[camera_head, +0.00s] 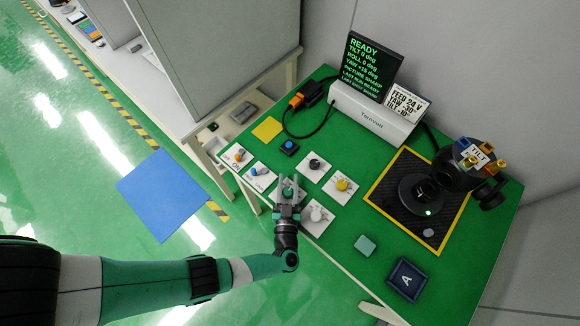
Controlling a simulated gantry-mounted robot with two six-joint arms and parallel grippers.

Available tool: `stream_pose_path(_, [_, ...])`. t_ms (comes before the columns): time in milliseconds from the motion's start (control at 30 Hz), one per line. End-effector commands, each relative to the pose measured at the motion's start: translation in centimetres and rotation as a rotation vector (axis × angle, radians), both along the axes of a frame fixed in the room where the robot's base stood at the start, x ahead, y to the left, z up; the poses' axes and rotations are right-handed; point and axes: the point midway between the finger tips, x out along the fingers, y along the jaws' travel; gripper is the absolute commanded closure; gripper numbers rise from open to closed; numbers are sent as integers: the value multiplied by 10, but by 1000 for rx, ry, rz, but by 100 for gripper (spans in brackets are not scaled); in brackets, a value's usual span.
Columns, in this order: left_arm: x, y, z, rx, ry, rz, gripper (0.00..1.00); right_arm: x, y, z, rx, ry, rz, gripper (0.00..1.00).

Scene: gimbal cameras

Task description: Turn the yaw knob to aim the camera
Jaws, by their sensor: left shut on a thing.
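My left gripper (289,187) points at a white control plate near the front edge of the green bench (335,255). It is shut on a knob there, which the fingers mostly hide; its label cannot be read. Other plates carry a black knob (315,164), a yellow knob (343,185) and a pale knob (317,214). The gimbal camera (455,160), with a "TILT" label, stands on a black mat with yellow edging at the right. The screen (367,68) reads READY, tilt 0, roll 0 and what looks like yaw +15. My right gripper is out of view.
A card (407,101) reads feed 24 V, yaw -30, tilt -10. Switch plates with an orange (239,156) and a blue (257,171) control lie left of the gripper. A teal block (365,245) and a dark "A" box (406,279) stand at the front right.

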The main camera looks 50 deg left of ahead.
Motion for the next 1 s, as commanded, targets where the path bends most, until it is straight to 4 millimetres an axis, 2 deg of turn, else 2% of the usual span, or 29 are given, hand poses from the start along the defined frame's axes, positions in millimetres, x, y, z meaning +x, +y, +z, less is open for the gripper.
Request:
stream_pose_path(300, [-1, 1, 3, 3, -7, 102, 100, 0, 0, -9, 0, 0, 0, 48])
stream_pose_path(767, [-2, 1, 4, 4, -6, 115, 100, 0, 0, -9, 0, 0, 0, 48])
stream_pose_path(800, [-2, 1, 4, 4, -6, 115, 53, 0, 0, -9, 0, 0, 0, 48])
stream_pose_path(933, [-3, 2, 3, 3, -4, 115, 30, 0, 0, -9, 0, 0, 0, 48])
stream_pose_path(1000, [-3, 2, 2, 2, -3, 115, 28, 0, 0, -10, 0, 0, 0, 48])
